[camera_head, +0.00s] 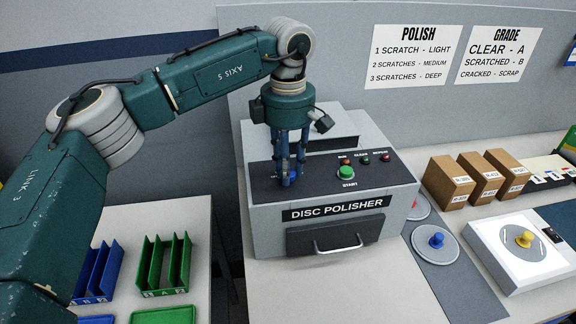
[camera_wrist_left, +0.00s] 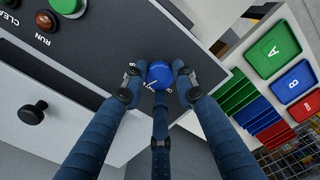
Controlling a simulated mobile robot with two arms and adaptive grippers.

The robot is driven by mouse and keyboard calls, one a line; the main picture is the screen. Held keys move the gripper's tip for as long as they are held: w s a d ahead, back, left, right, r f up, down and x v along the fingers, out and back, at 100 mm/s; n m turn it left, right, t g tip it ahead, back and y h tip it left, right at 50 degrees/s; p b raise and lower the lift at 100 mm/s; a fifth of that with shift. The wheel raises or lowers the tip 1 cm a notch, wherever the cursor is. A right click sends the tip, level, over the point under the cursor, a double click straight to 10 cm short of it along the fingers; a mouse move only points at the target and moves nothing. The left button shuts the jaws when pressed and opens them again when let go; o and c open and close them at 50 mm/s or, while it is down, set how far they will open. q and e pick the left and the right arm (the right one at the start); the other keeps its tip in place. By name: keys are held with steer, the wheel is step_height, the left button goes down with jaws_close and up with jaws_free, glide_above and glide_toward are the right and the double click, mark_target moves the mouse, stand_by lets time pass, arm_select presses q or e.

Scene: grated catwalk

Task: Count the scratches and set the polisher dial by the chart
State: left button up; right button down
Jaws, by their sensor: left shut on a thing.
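The disc polisher (camera_head: 305,215) stands on the bench with its drawer shut. My left gripper (camera_head: 288,176) reaches down onto the left part of its dark panel. It is shut on the blue dial (camera_wrist_left: 159,73), with its fingers around the knob. The dial has a white pointer line; its marks are mostly hidden by the fingers. The POLISH chart (camera_head: 411,57) reads 1 scratch light, 2 medium, 3 deep. A disc with a yellow knob (camera_head: 524,239) lies on the lit white box (camera_head: 490,246); scratches on it are too small to tell. My right gripper is not in view.
The green START button (camera_head: 345,173) and small lamps sit right of the dial. A disc with a blue knob (camera_head: 436,241) lies on a grey mat (camera_head: 458,290). Cardboard boxes (camera_head: 447,184) stand behind. Green (camera_head: 164,264) and blue racks (camera_head: 98,272) are at lower left.

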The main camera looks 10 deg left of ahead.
arm_select(q)
steer(key=shift+r, duration=0.15)
steer(key=o, duration=1.1)
steer(key=shift+o, duration=0.2)
step_height(320, 180, up, 12)
